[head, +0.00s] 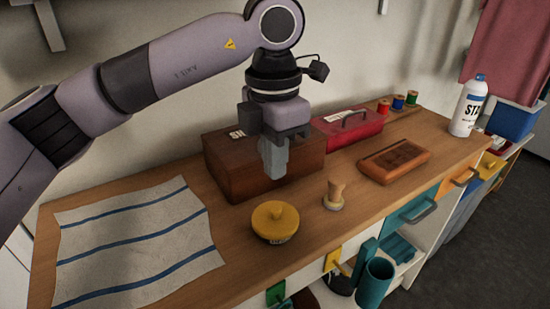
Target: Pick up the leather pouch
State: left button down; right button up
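The leather pouch (394,161) appears to be the flat orange-brown item with a darker top panel. It lies on the wooden counter right of centre. My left gripper (274,163) points down in front of a dark brown wooden box, well to the left of the pouch and not touching it. Its fingers overlap from this angle, so I cannot tell whether they are apart. Nothing clearly shows held in it. My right gripper is out of view.
The brown box (222,167) and a red case (352,130) stand at the back. A yellow-lidded pot (275,222) and a small wooden-handled tool (335,195) stand in front. A striped cloth (135,240) lies left. Thread spools (398,102) and a white bottle (467,106) stand right.

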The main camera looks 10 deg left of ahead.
aim_at(385, 166)
jog(key=k, duration=1)
